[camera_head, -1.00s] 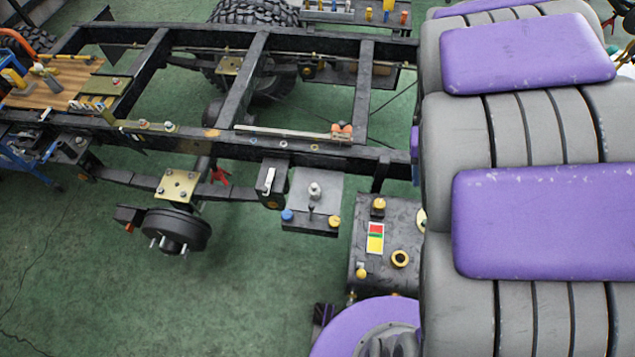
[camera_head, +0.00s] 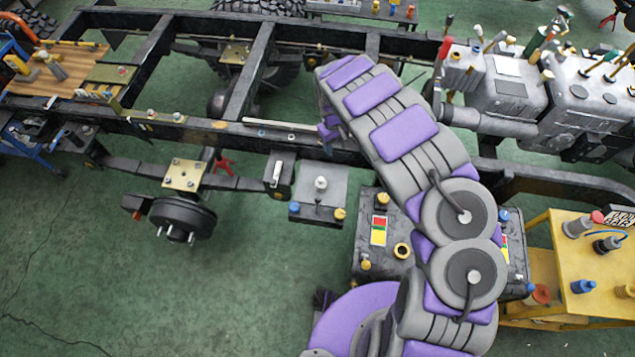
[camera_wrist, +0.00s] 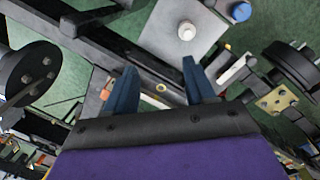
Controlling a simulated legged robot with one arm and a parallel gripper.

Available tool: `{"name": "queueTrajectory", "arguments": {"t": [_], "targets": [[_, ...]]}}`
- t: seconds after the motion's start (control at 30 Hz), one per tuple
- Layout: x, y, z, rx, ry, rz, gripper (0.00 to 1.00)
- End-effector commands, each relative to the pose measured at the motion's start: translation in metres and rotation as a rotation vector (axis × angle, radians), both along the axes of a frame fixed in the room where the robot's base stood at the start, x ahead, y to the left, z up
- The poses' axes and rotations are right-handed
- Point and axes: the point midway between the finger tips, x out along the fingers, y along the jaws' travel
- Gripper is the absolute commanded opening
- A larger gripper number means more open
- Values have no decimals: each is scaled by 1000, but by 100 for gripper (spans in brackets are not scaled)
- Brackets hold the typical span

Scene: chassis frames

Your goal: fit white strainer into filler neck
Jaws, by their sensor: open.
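My gripper (camera_wrist: 159,66) is open in the wrist view. Its two blue fingers are spread over the dark frame rail, with nothing visibly held between them. In the head view my gripper (camera_head: 327,146) is partly hidden by my arm above the rail. A pale knob-shaped piece (camera_head: 321,184) stands on a grey plate; it also shows beyond the fingertips in the wrist view (camera_wrist: 186,30). I cannot tell whether it is the white strainer. A yellow-ringed opening (camera_head: 402,250) is on the dark box; I cannot tell whether it is the filler neck.
The dark box (camera_head: 372,265) stands partly behind my arm. A wheel hub (camera_head: 180,216) sits below the rail at left. A grey engine (camera_head: 505,85) is at upper right and a yellow cart (camera_head: 577,258) at right. Green floor is open at lower left.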

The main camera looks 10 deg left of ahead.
Motion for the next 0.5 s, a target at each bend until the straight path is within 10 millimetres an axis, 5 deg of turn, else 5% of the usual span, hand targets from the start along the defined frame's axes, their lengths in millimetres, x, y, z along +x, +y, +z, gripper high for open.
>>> {"name": "queueTrajectory", "arguments": {"t": [0.2,0.5], "targets": [[-14,42,-29,86,26,86,54],[-19,61,-69,94,37,104,54]]}}
